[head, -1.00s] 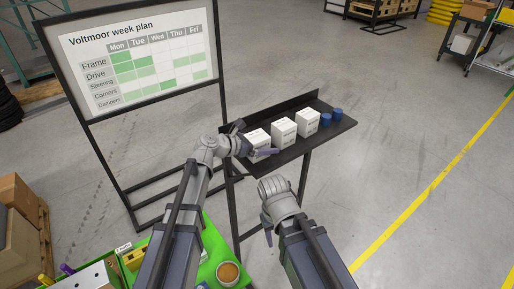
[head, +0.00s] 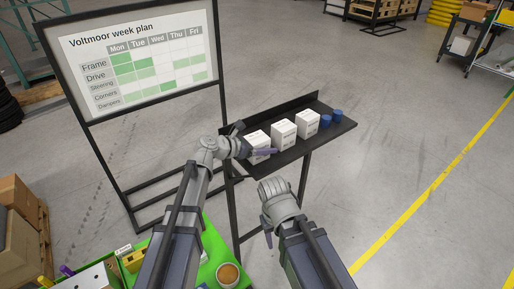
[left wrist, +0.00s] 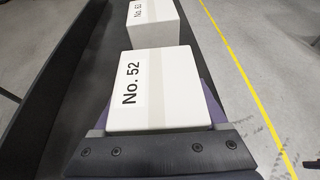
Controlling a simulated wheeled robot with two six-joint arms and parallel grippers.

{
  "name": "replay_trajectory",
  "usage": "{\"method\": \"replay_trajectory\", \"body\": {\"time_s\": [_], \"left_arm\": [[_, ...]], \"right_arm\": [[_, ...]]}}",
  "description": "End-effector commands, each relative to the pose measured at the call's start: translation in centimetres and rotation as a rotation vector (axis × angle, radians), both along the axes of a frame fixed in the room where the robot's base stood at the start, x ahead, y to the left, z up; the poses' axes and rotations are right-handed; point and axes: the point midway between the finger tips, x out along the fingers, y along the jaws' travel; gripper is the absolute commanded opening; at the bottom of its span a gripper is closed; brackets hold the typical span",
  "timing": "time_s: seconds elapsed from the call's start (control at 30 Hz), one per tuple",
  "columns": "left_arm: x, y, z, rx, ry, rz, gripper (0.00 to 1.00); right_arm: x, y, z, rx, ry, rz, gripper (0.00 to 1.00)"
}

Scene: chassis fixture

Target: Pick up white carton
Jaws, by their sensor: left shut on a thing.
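Three white cartons stand in a row on a narrow black shelf (head: 335,130). My left gripper (head: 262,146) is shut on the nearest white carton (head: 258,139), at the left end of the row. In the left wrist view this carton (left wrist: 160,85) is marked "No. 52" and sits between the purple fingers. It still appears to be at shelf level. The middle carton (head: 283,133) and the far carton (head: 307,123) stand apart from it. My right gripper (head: 267,226) hangs in front of the shelf, away from the cartons; its jaw opening is not clear.
Two blue cylinders (head: 331,117) stand at the shelf's right end. The shelf has a raised back edge. A framed week-plan board (head: 135,60) stands to the left. A green surface (head: 215,250) with a round tub lies below my left arm.

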Motion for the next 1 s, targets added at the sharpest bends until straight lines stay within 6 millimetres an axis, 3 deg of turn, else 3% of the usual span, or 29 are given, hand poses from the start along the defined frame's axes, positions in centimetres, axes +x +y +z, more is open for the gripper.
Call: {"method": "replay_trajectory", "body": {"time_s": [0.47, 1.0], "left_arm": [[0.0, 0.0, 1.2, -0.001, 0.0, 0.0, 0.0], [0.0, 0.0, 8.7, -0.001, 0.0, 0.0, 0.0]], "right_arm": [[0.0, 0.0, 1.2, 0.0, 0.0, 0.001, 0.5], [-0.1, 0.0, 8.7, 0.001, 0.001, -0.022, 0.5]]}}
